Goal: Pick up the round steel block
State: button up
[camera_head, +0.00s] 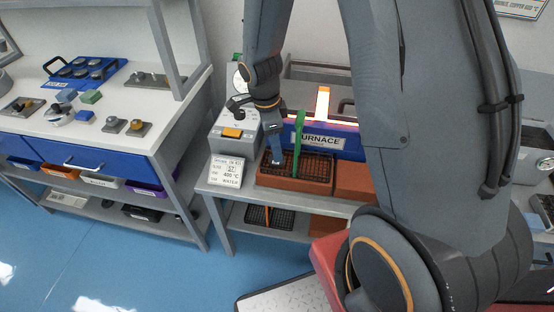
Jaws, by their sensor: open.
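My arm comes down from the top of the view to the quench and furnace bench. My gripper (276,160) is small in the picture, low over the brown bin with a dark grid top (318,184). Its jaws are open, and I see nothing held between them. I cannot pick out the round steel block with certainty. Several round pieces sit in the blue tray (66,84) on the left bench, too small to tell apart. My arm hides part of the middle and right.
A blue furnace front (345,146) stands behind the bin, with a green upright piece (298,135) before it. A grey box with an orange display (232,133) and a white label card (226,170) are left of the bin. Blue floor (120,260) lies open in front.

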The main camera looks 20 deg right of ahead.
jog(key=shift+d+f+p, duration=0.1)
jog(key=shift+f+p, duration=0.3)
jog(key=shift+f, duration=1.7)
jog(key=shift+c, duration=0.4)
jog(key=c, duration=0.7)
jog(key=shift+c, duration=0.5)
jog(key=shift+r, duration=0.15)
